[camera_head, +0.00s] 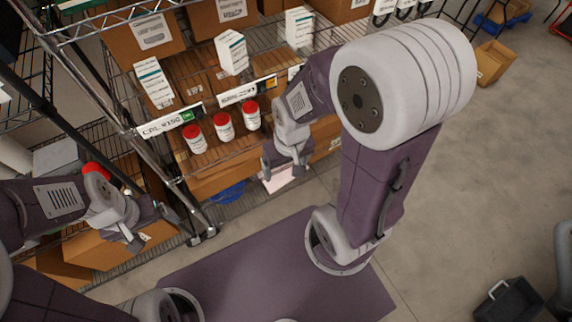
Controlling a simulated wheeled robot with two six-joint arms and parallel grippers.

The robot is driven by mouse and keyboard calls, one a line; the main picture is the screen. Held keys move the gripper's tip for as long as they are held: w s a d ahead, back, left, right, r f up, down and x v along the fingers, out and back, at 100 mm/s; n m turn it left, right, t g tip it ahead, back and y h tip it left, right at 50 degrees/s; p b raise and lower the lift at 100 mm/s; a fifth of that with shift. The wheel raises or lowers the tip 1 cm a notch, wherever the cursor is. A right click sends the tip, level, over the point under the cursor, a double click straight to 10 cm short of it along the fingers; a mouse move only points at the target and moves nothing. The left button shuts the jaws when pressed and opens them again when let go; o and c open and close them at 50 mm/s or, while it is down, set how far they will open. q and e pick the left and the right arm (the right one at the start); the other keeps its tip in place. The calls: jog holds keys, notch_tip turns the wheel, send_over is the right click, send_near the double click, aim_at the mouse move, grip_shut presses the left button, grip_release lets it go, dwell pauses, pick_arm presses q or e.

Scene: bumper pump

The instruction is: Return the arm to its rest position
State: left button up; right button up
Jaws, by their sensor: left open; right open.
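My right arm rises from my purple base and bends over toward the shelf. Its gripper (284,168) hangs in front of the shelf edge, just right of the small red-and-white bottles, with its jaws open and nothing seen between them. My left gripper (152,226) is at the lower left, in front of the shelf's metal post, open and apparently empty. Much of my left arm is cut off by the picture's left edge.
A wire shelf holds cardboard boxes (150,38), white-and-green cartons (232,52) and three red-and-white bottles (223,127). Another cardboard box (495,62) and a dark bin (507,300) stand on the floor. The grey floor at right is mostly clear.

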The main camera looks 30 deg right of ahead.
notch_tip(320, 180, down, 12)
jog(key=b, duration=1.2)
jog(key=shift+f, duration=0.25)
jog(key=shift+d, duration=0.1)
jog(key=shift+w, duration=0.1)
